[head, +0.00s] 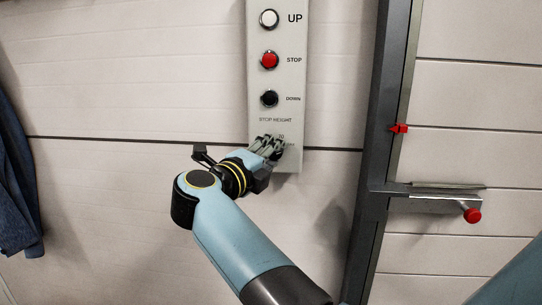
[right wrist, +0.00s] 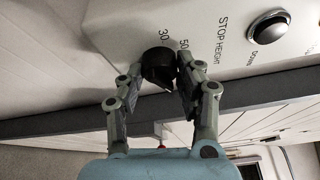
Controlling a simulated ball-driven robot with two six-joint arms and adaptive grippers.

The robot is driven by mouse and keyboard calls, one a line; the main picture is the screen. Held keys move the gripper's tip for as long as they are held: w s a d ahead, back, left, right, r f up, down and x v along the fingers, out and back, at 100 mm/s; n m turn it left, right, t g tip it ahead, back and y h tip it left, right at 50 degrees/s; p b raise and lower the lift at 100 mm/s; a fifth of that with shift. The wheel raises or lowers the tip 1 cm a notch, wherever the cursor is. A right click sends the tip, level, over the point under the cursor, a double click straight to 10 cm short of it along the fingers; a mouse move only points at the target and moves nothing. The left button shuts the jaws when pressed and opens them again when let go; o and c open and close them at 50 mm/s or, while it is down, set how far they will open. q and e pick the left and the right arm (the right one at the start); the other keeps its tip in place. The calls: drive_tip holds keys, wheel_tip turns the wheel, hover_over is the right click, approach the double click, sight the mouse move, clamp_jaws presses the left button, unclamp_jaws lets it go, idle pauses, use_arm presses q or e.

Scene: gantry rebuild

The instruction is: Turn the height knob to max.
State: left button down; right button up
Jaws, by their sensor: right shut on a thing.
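The height knob (right wrist: 158,65) is a small black round knob on the control panel (head: 290,164), under the words STOP HEIGHT. My right gripper (head: 271,148) is at the lower end of the panel and covers the knob in the head view. In the right wrist view my right gripper (right wrist: 160,85) has its two fingers on either side of the knob, shut on it. The marks 30 and 50 show beside the knob in the wrist view. My left gripper is not in view.
Above the knob are a white UP button (head: 268,18), a red STOP button (head: 269,60) and a black DOWN button (head: 269,98). A grey upright post (head: 385,110) with a red pointer (head: 400,129) stands to the right. Blue cloth (head: 18,180) hangs at the left.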

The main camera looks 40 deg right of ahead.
idle(0.3)
drive_tip(key=o, duration=1.1)
